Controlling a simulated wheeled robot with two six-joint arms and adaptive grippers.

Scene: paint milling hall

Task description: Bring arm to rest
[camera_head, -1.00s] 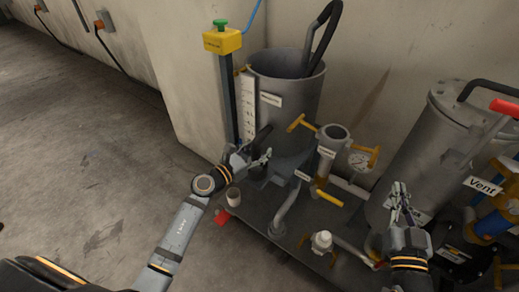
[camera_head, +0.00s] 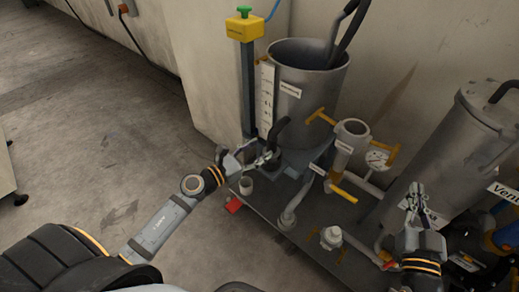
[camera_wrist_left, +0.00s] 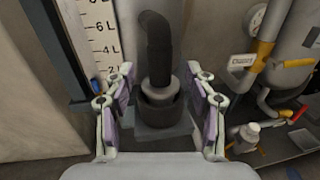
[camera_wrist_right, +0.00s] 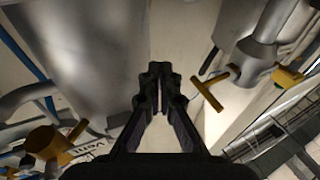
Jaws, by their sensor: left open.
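My left gripper (camera_head: 262,156) is open and empty, at the front of the black bent hose or handle (camera_head: 279,135) low on the grey open tank (camera_head: 318,105). In the left wrist view the open fingers (camera_wrist_left: 160,100) stand on either side of this black part (camera_wrist_left: 157,48), with a gap on both sides. I cannot tell how far beyond the fingertips it lies. My right gripper (camera_head: 417,200) is in front of the grey closed vessel (camera_head: 445,150). In the right wrist view its dark fingertips (camera_wrist_right: 157,88) are together, with nothing seen between them.
A small grey cup (camera_head: 246,187) and a red block (camera_head: 234,205) are below my left gripper. Pipes with yellow handles (camera_head: 343,193) and a gauge (camera_head: 377,160) stand between the grippers. The floor (camera_head: 100,150) at left is mostly clear.

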